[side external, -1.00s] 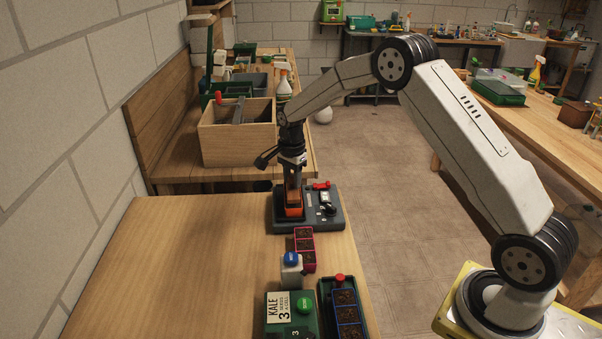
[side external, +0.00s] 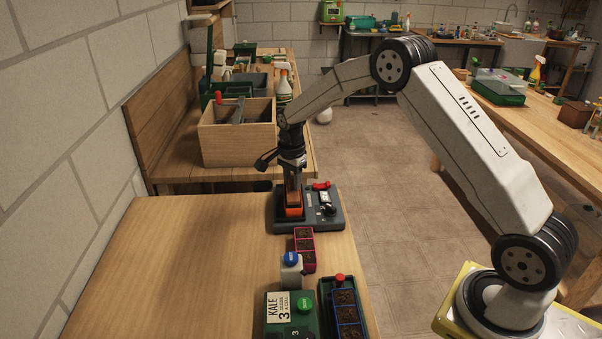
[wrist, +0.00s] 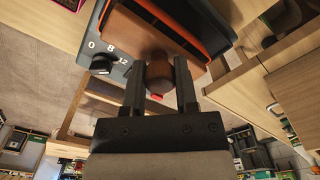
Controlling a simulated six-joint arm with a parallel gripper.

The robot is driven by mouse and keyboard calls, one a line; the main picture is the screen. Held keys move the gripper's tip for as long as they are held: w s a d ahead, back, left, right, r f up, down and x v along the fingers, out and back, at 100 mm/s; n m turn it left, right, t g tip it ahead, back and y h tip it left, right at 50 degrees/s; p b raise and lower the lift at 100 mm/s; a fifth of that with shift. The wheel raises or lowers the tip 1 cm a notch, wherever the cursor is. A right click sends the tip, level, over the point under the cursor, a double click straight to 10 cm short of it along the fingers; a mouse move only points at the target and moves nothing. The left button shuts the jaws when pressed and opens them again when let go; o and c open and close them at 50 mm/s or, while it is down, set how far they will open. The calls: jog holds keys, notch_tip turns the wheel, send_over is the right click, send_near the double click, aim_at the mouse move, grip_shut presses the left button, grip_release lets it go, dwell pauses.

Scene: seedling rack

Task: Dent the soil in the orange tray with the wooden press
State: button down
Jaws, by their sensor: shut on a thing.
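The orange tray (side external: 294,212) sits on the dark grey machine (side external: 335,219) at the far end of the table. My gripper (side external: 292,178) is directly above the tray, pointing down. In the wrist view my gripper (wrist: 160,92) is shut on the brown, round handle of the wooden press (wrist: 159,73). Its brown plate lies close to the orange tray (wrist: 213,42). The soil in the orange tray is hidden, and I cannot tell whether the press touches it.
The machine carries a black dial (wrist: 102,63) and a red switch (side external: 322,185). Nearer stand a pink tray (side external: 305,255) of soil, a blue-lidded bottle (side external: 291,270), a green seed box (side external: 277,327) and a blue tray (side external: 346,315). The table's left side is clear.

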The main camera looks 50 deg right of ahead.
dwell(0.4)
jog(key=shift+r, duration=4)
